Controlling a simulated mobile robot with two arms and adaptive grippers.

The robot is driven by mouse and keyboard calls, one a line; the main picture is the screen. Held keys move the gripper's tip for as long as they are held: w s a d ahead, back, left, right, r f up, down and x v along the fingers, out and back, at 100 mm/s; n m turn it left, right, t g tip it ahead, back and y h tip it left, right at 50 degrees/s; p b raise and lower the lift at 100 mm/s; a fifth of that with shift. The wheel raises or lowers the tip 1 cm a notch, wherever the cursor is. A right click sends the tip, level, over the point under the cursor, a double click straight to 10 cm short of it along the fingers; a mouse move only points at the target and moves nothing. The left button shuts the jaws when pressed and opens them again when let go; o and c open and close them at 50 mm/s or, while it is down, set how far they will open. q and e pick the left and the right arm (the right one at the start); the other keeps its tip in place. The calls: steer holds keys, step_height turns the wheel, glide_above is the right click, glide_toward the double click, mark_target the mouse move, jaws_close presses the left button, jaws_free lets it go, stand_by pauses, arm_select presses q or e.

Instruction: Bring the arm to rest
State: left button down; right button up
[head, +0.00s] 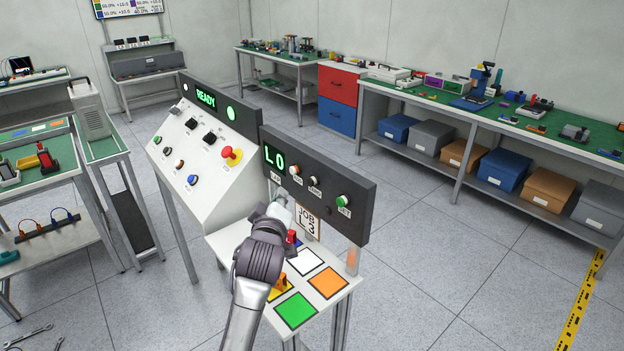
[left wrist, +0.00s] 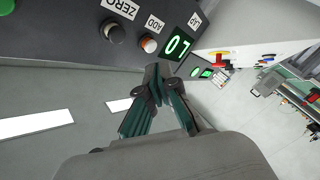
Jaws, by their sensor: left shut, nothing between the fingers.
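My left arm reaches in from the bottom of the head view. An orange button (head: 295,169), a dark knob (head: 314,181) and a green button (head: 343,201) sit beside the display. My right gripper is out of view.
A small table (head: 340,294) with white, orange and green squares lies under the panel; my arm partly covers it. A job card (head: 307,220) reads L 3. The sloped console (head: 184,134) shows READY and has a red mushroom button (head: 231,154). Floor on the right is clear.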

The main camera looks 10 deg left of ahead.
arm_select(q)
steer(key=s+a+f+m+g, duration=0.2)
steer(key=s+f+m+g, duration=0.35)
steer(key=s+f, duration=1.05)
steer(key=s+d+f+m+g+h, duration=0.1)
steer(key=s+f+m+g, duration=0.25)
steer(key=s, duration=0.85)
steer(key=s+d+f+m+g+h, duration=0.1)
steer(key=s+f+m+g+h, duration=0.2)
steer(key=s, duration=0.9)
step_height(320, 180, down, 25)
steer(key=s+m+g+y+b, duration=0.1)
steer(key=m+g, duration=0.1)
steer(key=g, duration=0.1)
steer(key=s+a+f+g+b, duration=0.1)
steer(key=s+a+f, duration=0.1)
steer(key=s+f, duration=1.5)
step_height(320, 180, down, 2)
steer(key=shift+s+a+f+y, duration=0.2)
steer(key=shift+s+a+y, duration=0.1)
steer(key=shift+a, duration=0.1)
